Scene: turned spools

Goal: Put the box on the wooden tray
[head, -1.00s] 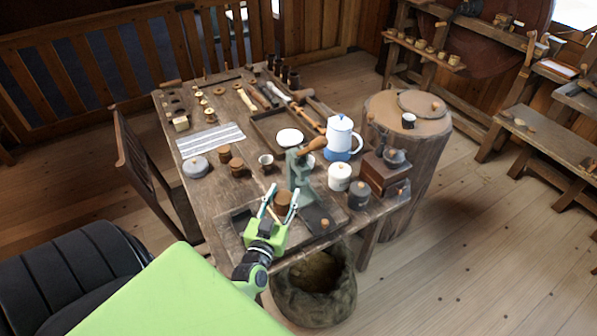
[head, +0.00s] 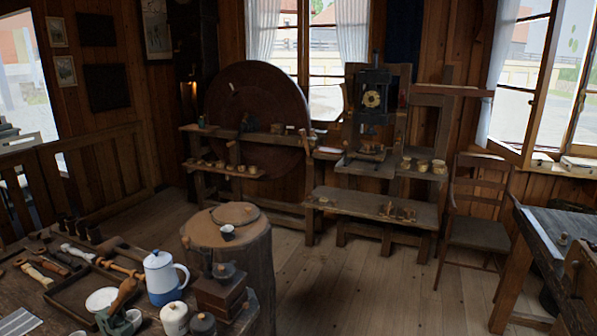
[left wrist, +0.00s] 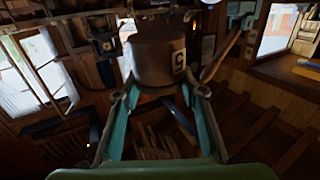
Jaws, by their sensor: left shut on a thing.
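In the left wrist view my left gripper (left wrist: 160,94) is shut on a brown round box (left wrist: 157,62) with a pale label bearing a dark mark. The box sits between the two fingertips; its far side is hidden. Neither my left gripper nor this box shows in the head view. A dark, shallow wooden tray (head: 72,293) lies on the workbench at the lower left of the head view, partly hidden by things around it. My right gripper is in no view.
A blue-and-white pot (head: 163,278), a white lidded jar (head: 174,319), a dark jar (head: 203,325) and a mill (head: 222,296) crowd the bench's right end. A round stump (head: 235,255) stands beyond. The floor (head: 380,290) right of it is clear.

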